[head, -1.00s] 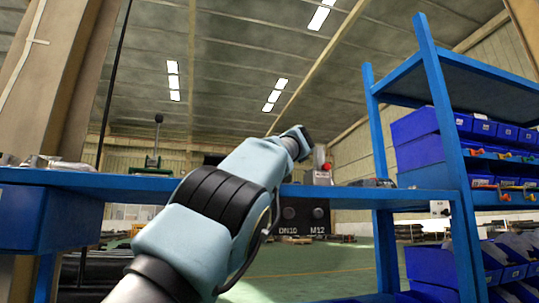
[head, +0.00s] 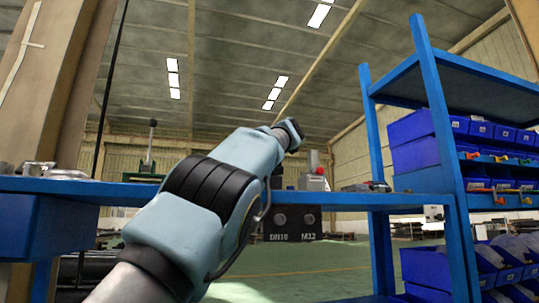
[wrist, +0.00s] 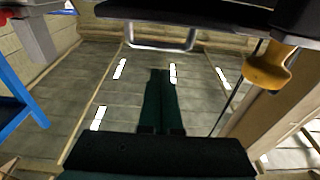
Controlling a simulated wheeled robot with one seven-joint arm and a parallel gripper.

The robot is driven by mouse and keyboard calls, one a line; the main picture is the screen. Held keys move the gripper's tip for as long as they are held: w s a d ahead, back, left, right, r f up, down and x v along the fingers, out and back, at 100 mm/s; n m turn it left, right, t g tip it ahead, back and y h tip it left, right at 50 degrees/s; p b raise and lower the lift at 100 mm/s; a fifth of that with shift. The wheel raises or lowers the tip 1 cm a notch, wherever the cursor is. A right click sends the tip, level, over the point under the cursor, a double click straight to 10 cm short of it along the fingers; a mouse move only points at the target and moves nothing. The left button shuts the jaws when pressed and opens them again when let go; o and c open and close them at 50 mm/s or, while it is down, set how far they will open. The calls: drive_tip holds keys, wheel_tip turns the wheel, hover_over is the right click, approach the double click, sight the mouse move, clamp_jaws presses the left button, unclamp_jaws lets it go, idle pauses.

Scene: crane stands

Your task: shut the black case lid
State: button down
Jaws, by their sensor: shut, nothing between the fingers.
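My gripper (wrist: 161,73) shows in the wrist view as two dark green fingers side by side, shut with nothing between them, against the ceiling. At the top of that view is a black slab (wrist: 190,12) with a bent metal handle (wrist: 150,46) below it. It may be part of the black case, but I cannot tell whether it is the lid. My fingertips appear below the handle in the picture, with a visible gap between them. In the head view my arm reaches up and right over the bench; my fingers and the black case cannot be made out there.
Blue shelving with bins (head: 415,155) stands right. A brown post (head: 60,90) stands left. A yellow knob-like thing (wrist: 268,66) is at the wrist view's upper right.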

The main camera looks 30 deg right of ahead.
drive_tip(key=s+f+b, duration=0.1)
drive_tip(key=f+b, duration=0.1)
drive_tip(key=s+a+f+b, duration=0.1)
drive_tip(key=s+b, duration=0.1)
drive_tip(key=s+f+b, duration=0.1)
drive_tip(key=s+f, duration=0.1)
drive_tip(key=shift+s+a+f+b, duration=0.1)
drive_tip(key=shift+a+f+b, duration=0.2)
drive_tip(key=shift+f+b, duration=0.1)
drive_tip(key=shift+s+a+f+b, duration=0.3)
drive_tip(key=shift+s+f+b, duration=0.15)
drive_tip(key=shift+s, duration=0.25)
